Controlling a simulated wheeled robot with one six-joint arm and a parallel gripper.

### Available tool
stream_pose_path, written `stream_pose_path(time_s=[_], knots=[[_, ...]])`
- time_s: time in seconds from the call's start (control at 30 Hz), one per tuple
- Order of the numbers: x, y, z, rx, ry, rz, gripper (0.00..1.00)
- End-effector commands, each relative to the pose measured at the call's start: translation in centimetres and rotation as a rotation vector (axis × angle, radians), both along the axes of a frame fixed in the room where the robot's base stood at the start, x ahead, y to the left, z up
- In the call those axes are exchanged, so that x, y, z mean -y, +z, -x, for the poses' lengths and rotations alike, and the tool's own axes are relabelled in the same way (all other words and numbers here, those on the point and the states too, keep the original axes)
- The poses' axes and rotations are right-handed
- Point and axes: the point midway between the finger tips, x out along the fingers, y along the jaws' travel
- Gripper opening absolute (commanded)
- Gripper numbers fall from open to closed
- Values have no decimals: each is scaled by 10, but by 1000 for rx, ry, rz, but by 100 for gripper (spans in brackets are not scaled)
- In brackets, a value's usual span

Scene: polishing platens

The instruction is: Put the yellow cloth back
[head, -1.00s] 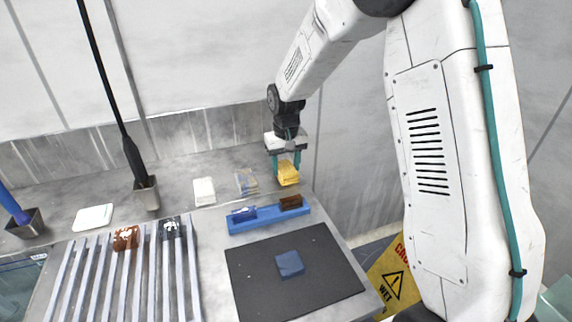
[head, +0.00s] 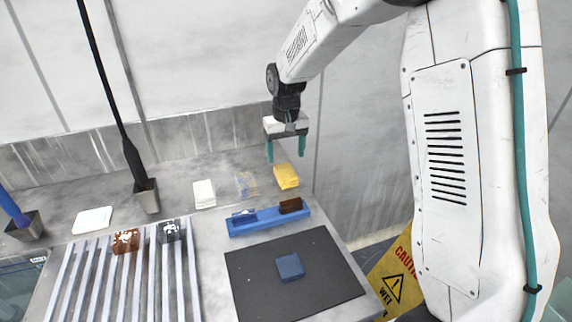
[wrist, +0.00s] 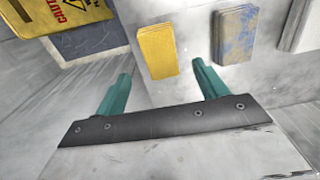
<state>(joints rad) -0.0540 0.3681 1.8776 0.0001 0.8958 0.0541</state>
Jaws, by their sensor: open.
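The yellow cloth (head: 286,177) lies folded on the grey counter, at the right end of a row of folded cloths. It also shows in the wrist view (wrist: 158,51), beyond the fingertips and between their lines. My gripper (head: 286,151) is open and empty, with teal fingers hanging above the cloth and clear of it. In the wrist view the gripper (wrist: 160,76) has its fingers spread wide with nothing between them. A blue-and-tan stained cloth (head: 246,185) lies just left of the yellow one, with a small gap.
A white cloth (head: 204,194) lies further left. A yellow caution sign (head: 392,285) stands right of the counter.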

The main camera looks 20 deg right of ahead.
Motion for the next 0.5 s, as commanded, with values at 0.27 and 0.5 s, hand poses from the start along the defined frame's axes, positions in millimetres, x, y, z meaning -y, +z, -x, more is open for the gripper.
stream_pose_path(time_s=[0.27,0.5], knots=[[0,51,-1,3,0,0,72],[0,64,0,0,0,0,72]])
